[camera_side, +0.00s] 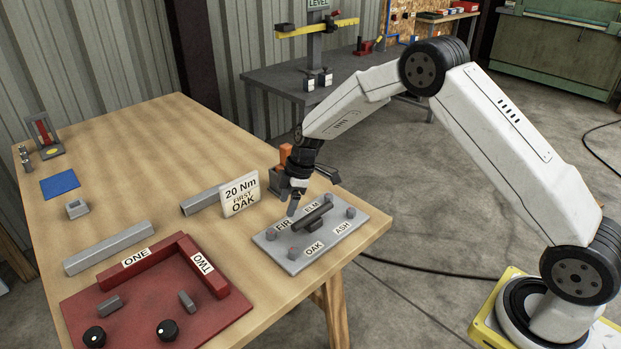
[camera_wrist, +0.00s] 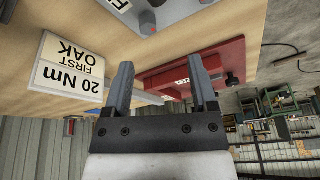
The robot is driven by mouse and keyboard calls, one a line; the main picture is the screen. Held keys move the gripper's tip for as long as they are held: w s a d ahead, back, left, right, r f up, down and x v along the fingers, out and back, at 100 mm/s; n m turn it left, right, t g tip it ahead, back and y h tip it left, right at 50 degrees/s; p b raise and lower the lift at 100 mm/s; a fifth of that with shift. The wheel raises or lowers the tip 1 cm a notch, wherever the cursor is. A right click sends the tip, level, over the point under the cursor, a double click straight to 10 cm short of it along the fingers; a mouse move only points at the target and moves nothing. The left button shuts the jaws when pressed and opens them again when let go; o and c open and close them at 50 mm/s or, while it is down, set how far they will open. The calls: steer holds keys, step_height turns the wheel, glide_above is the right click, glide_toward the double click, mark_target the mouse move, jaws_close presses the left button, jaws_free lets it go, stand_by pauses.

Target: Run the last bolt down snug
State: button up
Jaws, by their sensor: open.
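A grey plate (camera_side: 275,251) lies near the table's front right corner. Its labels read FIR, ELM, OAK and ASH, with a bolt head beside each: FIR (camera_side: 271,234), ELM (camera_side: 328,198), OAK (camera_side: 294,253) and ASH (camera_side: 350,212). How far each bolt is down, I cannot tell. A dark bar handle (camera_side: 313,216) stands mid-plate. My gripper (camera_side: 297,208) is just above the plate's far edge, between FIR and ELM.
A card (camera_side: 240,194) reading "20 Nm FIRST OAK" stands left of the plate. A grey block with an orange top (camera_side: 286,153) is behind my gripper. A red fixture (camera_side: 200,266) marked ONE and TWO lies at front left.

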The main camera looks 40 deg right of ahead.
mark_target(271, 231)
steer(key=w, duration=0.1)
steer(key=f+n, duration=0.1)
steer(key=w+f+n, duration=0.1)
steer(key=shift+w+a+f+y, duration=0.2)
steer(key=shift+w+a+y, duration=0.1)
steer(key=shift+y, duration=0.1)
steer(key=shift+x, duration=3.9)
jaws_close()
